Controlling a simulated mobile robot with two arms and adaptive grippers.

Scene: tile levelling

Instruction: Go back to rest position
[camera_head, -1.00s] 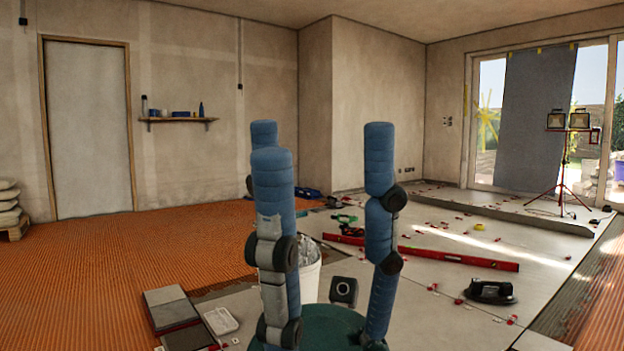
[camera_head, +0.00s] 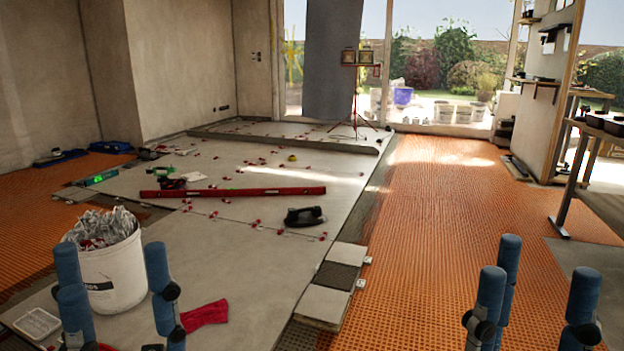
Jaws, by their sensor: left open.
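My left gripper (camera_head: 112,260) shows at the lower left, its blue padded fingers pointing up and spread apart. It is open and empty, in front of the white bucket in the picture. My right gripper (camera_head: 543,266) shows at the lower right, its blue fingers also up and spread wide. It is open with nothing between the fingers, in front of the orange floor mat. The palms and most of both arms are below the picture edge.
A white bucket (camera_head: 112,272) full of clips stands at left, near a red cloth (camera_head: 205,315). A red level (camera_head: 233,191) and a black tool (camera_head: 305,216) lie on the tiles. A workbench (camera_head: 575,180) stands at right. The orange matting (camera_head: 430,240) has free room.

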